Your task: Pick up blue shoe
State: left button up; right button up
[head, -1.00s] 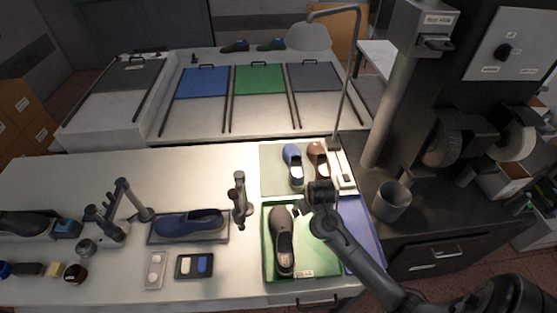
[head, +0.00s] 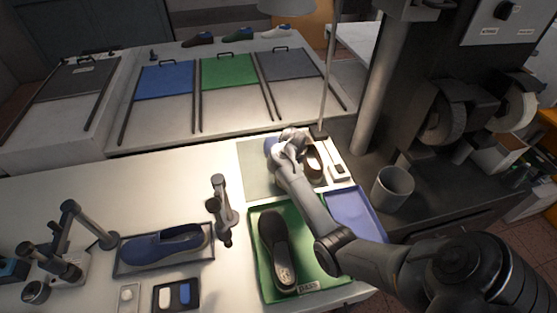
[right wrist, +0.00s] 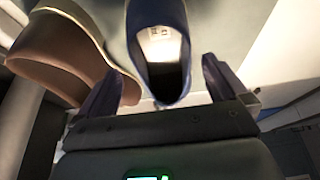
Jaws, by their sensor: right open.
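A blue shoe (head: 269,147) stands on the pale mat (head: 253,180) beside a brown shoe (head: 315,163). My right gripper (head: 287,148) is over the blue shoe and hides most of it in the head view. In the right wrist view the open fingers of my right gripper (right wrist: 160,75) stand one on each side of the blue shoe (right wrist: 135,58), with gaps visible. The brown shoe (right wrist: 65,45) is close beside the left finger there. Another blue shoe (head: 165,245) lies in a dark tray at the left. My left gripper is out of view.
A green tray (head: 330,280) holding a dark shoe (head: 277,248) lies below my right arm. A blue tray (head: 357,210) is to its right. A lamp pole (head: 328,80) rises behind the mat. A grey stand (head: 220,205) and a grey cup (head: 392,188) are nearby.

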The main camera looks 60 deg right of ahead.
jog(key=b+x, duration=0.1)
jog(key=x, duration=0.1)
jog(key=b+x, duration=0.1)
jog(key=x, duration=0.1)
jog(key=shift+w+a, duration=0.1)
jog(key=shift+a, duration=0.1)
jog(key=shift+w+d+f, duration=0.2)
jog(key=shift+d+f, duration=0.05)
jog(key=shift+f, duration=0.3)
jog(key=c, duration=1.1)
jog(key=shift+c, duration=1.4)
jog(key=shift+r, duration=0.15)
